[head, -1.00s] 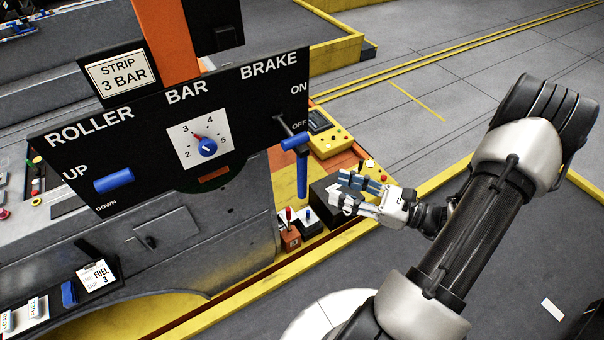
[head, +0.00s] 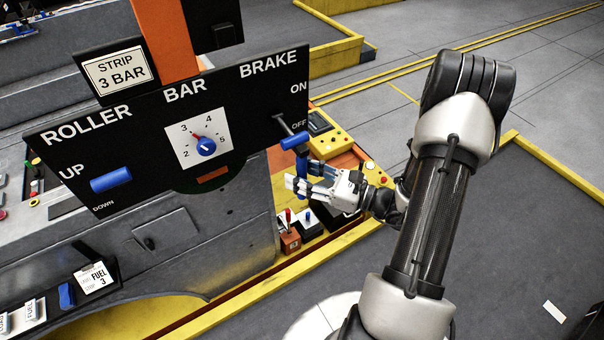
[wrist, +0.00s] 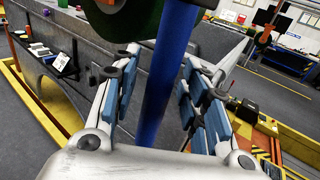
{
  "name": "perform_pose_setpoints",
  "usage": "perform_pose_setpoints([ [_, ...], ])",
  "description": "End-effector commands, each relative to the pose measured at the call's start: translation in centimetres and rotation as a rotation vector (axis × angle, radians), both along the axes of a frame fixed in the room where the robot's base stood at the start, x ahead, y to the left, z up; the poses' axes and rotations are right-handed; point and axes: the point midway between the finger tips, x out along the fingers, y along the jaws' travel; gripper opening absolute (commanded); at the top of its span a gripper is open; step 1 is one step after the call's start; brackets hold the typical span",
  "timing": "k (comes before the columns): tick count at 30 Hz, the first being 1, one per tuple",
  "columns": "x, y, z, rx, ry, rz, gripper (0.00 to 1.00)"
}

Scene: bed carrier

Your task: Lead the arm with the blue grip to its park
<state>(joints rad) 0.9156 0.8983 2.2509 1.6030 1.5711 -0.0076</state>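A vertical blue grip (head: 302,163) hangs below the brake end of the black panel (head: 250,110), under a shorter horizontal blue handle (head: 295,140). My gripper (head: 304,184) is at this hanging grip from the right, and its fingers hide part of it. In the wrist view the blue grip (wrist: 168,75) runs upright between my gripper's two blue-padded fingers (wrist: 163,100). The fingers are open, with a visible gap on the left side of the grip. Contact on the right side cannot be told.
The panel also carries a blue roller handle (head: 111,180) and a bar dial (head: 205,146). A yellow control box (head: 328,140) stands behind my gripper. Small boxes with levers (head: 289,240) stand below it. Grey floor lies open to the right.

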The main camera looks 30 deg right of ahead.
Motion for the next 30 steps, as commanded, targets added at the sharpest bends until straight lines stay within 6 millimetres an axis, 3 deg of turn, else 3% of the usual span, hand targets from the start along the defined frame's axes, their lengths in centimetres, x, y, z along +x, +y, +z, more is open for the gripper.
perform_pose_setpoints([
  [18,-0.02,-0.02,-0.02,0.0,0.0,0.0,0.0],
  [30,-0.02,-0.04,-0.03,0.0,0.0,0.0,0.0],
])
